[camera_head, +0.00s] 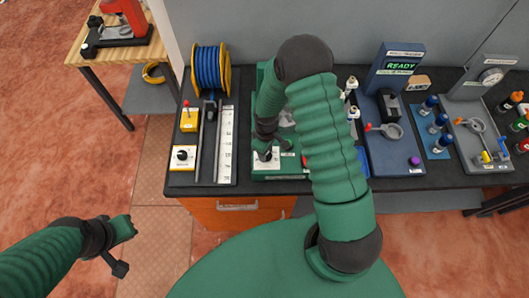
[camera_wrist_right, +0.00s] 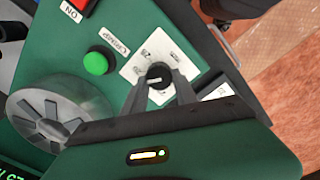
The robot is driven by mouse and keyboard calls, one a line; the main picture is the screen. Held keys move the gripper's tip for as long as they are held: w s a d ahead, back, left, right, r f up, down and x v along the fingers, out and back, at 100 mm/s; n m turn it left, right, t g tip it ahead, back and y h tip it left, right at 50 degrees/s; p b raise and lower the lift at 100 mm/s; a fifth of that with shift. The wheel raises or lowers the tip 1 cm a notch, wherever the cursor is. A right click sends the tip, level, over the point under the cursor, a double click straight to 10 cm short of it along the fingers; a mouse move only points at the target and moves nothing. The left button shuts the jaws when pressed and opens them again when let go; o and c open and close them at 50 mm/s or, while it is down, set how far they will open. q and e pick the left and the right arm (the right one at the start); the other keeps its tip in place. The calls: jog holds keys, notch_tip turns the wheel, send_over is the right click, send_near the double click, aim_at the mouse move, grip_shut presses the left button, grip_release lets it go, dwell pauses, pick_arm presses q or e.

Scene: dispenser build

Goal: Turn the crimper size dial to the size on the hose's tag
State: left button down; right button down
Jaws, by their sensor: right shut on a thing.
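The green crimper (camera_head: 262,92) stands on the bench, partly hidden by my right arm. Its size dial is a black knob (camera_wrist_right: 157,73) on a white plate (camera_wrist_right: 133,70) with small size marks that I cannot read clearly. My right gripper (camera_wrist_right: 164,82) is shut on the knob, one finger on each side. In the head view my right gripper (camera_head: 267,152) is over the same white plate at the crimper's front. My left gripper (camera_head: 126,247) hangs empty, fingers apart, away from the bench. I cannot make out the hose's tag in either view.
Beside the dial are a green button (camera_wrist_right: 97,63) labelled crimp and a grey slotted wheel (camera_wrist_right: 52,116). A blue hose spool (camera_head: 210,68), a measuring strip (camera_head: 226,140) and a yellow switch box (camera_head: 188,119) stand left. A blue tester (camera_head: 393,158) stands right.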

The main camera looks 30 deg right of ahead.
jog(key=shift+s+d+m, duration=0.1)
jog(key=shift+d+m, duration=0.05)
jog(key=shift+m, duration=0.75)
jog(key=shift+s+f, duration=0.1)
jog(key=shift+s, duration=0.05)
jog(key=c, duration=1.2)
grip_release()
jog(key=shift+c, duration=0.2)
jog(key=shift+o, duration=1.4)
jog(key=shift+b, duration=0.3)
